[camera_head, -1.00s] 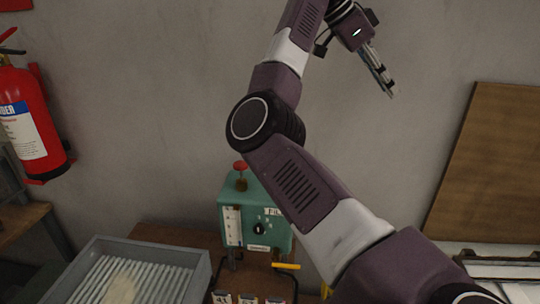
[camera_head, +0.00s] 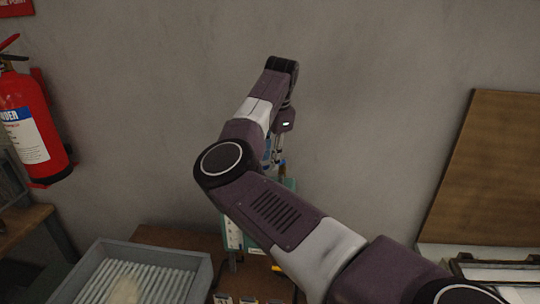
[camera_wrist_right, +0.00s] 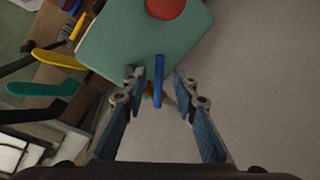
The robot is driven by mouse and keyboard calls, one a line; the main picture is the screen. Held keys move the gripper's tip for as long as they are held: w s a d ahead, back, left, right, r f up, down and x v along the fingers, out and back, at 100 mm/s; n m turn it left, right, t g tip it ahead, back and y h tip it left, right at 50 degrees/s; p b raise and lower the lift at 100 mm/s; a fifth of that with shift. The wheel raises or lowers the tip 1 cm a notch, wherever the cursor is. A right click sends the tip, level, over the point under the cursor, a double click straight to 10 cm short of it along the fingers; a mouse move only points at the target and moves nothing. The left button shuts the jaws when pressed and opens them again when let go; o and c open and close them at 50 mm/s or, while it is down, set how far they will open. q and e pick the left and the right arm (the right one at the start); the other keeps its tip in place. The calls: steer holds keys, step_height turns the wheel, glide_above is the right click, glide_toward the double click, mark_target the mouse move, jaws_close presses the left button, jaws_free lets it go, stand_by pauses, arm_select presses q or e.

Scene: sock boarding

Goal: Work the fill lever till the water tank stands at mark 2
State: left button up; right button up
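The teal tank unit (camera_head: 236,215) stands by the wall, mostly hidden behind my right arm. Its white gauge strip (camera_head: 233,236) shows in part, but the water level is too small to read. In the right wrist view the teal housing (camera_wrist_right: 125,40) fills the top, with a red knob (camera_wrist_right: 166,5) on it. A blue bar, probably the fill lever (camera_wrist_right: 159,72), sticks out from the housing. My right gripper (camera_wrist_right: 160,88) is open, its fingers on either side of the bar with gaps. It also shows in the head view (camera_head: 272,160). My left gripper is out of view.
A grey tray with ribbed floor (camera_head: 205,262) stands left of the unit on a brown table (camera_head: 170,238). A fire extinguisher (camera_head: 30,125) hangs on the left wall. A brown board (camera_head: 490,170) leans at right. Yellow (camera_wrist_right: 58,60) and green (camera_wrist_right: 40,88) handles lie left in the wrist view.

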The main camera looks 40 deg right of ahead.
steer(key=shift+f, duration=0.55)
jaws_close()
